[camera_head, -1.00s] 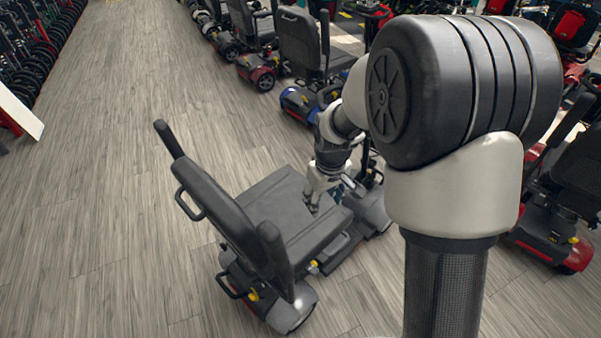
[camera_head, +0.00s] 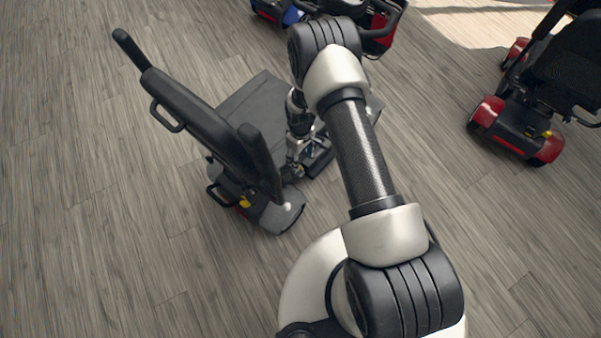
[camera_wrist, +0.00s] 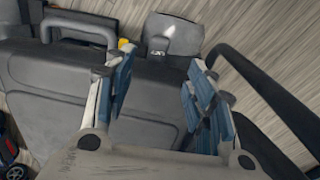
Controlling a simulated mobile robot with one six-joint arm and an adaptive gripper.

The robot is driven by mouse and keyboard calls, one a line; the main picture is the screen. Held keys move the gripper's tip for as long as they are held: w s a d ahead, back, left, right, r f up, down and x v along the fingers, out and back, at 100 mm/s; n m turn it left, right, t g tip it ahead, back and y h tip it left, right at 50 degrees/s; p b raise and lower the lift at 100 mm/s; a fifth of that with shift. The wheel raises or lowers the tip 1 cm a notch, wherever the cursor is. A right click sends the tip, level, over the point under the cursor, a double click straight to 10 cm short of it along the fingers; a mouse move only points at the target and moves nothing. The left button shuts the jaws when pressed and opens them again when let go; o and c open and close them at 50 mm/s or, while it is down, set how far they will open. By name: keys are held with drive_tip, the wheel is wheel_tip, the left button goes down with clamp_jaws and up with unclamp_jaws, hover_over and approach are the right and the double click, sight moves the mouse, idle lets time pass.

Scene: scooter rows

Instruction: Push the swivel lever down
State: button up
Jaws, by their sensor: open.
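The grey scooter seat (camera_head: 252,102) stands below my arm, its dark backrest (camera_head: 200,115) toward the left. My gripper (camera_head: 296,168) is low beside the seat, at the side nearer my base, close to the backrest's lower end. In the wrist view my gripper (camera_wrist: 158,65) shows two blue-padded fingers spread apart with nothing held between them. The swivel lever cannot be clearly made out; the gripper may cover it. A small yellow part (camera_wrist: 124,44) shows beyond the left finger, near the grey wheel cover (camera_wrist: 173,35). Whether the fingers touch anything cannot be told.
A dark bar (camera_wrist: 270,95) runs close along the right of the gripper in the wrist view. A red scooter (camera_head: 520,125) stands at the right. Other scooters stand at the top. The wooden floor (camera_head: 80,230) at the left is clear.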

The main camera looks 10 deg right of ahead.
sight(300, 173)
wheel_tip(300, 173, down, 13)
drive_tip(key=b, duration=0.4)
drive_tip(key=shift+r, duration=0.1)
drive_tip(key=shift+c, duration=0.4)
clamp_jaws()
